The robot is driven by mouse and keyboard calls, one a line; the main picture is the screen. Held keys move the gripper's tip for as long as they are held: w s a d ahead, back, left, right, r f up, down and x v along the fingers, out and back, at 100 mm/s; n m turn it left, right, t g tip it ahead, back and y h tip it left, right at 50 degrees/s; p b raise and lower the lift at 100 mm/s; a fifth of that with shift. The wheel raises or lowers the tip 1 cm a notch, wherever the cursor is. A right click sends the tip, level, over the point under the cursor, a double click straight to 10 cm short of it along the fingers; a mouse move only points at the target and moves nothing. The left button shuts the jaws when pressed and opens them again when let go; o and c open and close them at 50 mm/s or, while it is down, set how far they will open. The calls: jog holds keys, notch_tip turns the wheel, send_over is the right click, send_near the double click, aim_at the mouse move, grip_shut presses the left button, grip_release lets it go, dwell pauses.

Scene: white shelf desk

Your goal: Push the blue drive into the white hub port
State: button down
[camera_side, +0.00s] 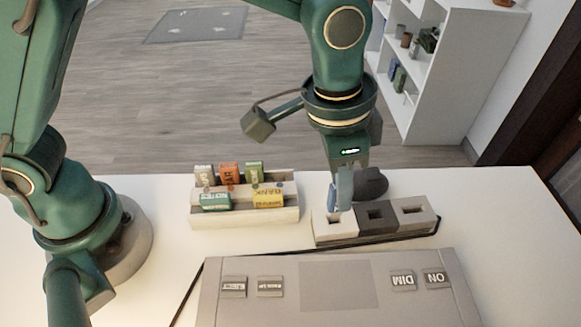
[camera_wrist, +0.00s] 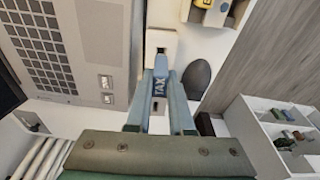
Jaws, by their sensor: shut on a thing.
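My gripper (camera_side: 341,192) is shut on the blue drive, over the left end of the hub. The blue drive (camera_wrist: 159,84), labelled TAX, shows between my two fingers in the wrist view, its plug end toward the white block. In the side view, my fingers mostly hide it. The white hub port (camera_side: 325,230) is the leftmost block of a three-block row; it also shows in the wrist view (camera_wrist: 167,38). Its dark opening shows just below and left of the fingers. The drive's tip appears close above the opening; I cannot tell whether it touches or enters.
A dark grey port block (camera_side: 378,228) and a light grey one (camera_side: 421,218) adjoin the white block. A dark rounded object (camera_side: 371,182) stands just behind. A beige rack (camera_side: 245,219) with several labelled drives is at left. A large grey panel (camera_side: 335,285) lies in front.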

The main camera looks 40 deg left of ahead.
jog(key=shift+f, duration=1.45)
jog(key=c, duration=0.7)
grip_release()
jog(key=shift+s+a+r, duration=0.15)
jog(key=shift+r, duration=1.15)
jog(key=shift+s+a+r, duration=0.1)
jog(key=shift+s+r, duration=0.05)
jog(key=shift+r, duration=1.1)
